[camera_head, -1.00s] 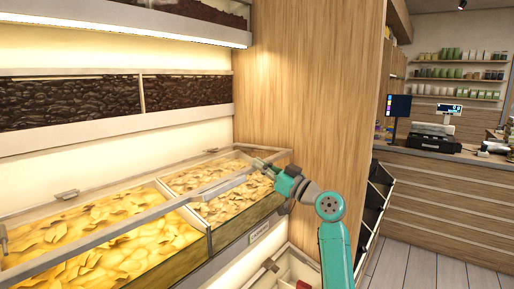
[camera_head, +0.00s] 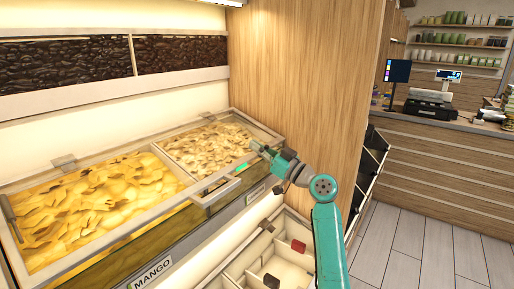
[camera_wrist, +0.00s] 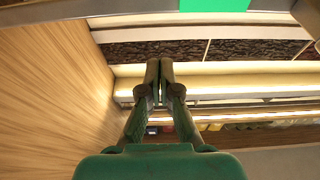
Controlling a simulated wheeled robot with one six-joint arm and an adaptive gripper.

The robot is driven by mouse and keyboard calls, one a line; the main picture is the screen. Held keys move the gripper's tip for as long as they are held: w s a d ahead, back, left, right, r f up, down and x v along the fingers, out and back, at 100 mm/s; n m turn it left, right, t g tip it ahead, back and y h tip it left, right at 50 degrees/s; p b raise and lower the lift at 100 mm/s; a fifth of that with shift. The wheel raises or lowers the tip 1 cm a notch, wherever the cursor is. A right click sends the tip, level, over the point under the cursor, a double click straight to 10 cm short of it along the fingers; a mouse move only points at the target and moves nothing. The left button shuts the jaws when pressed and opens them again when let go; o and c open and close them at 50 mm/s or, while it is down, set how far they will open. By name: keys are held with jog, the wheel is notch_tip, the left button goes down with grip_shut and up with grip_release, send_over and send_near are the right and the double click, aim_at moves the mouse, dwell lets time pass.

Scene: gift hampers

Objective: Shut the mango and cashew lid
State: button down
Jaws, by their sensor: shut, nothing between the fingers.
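A long bin holds yellow mango pieces (camera_head: 95,205) at left and pale cashews (camera_head: 205,147) at right. A clear lid with a light frame (camera_head: 105,242) lies over both parts and looks flat on the bin. Its pale bar handle (camera_head: 213,191) is at the front, and a bright green strip (camera_head: 242,167) shows beside it. In the wrist view a green patch (camera_wrist: 215,5) shows at the top edge. My gripper (camera_head: 258,146) is at the lid's front right edge; contact is unclear. Its fingers (camera_wrist: 160,72) are together and empty in the wrist view.
A white divided tray (camera_head: 270,262) with a few small items sits below the bin. A wooden panel (camera_head: 295,75) stands close at the bin's right end. Shelves of dark beans (camera_head: 65,65) are above. Open floor and a counter are at right.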

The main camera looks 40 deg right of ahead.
jog(key=v, duration=1.2)
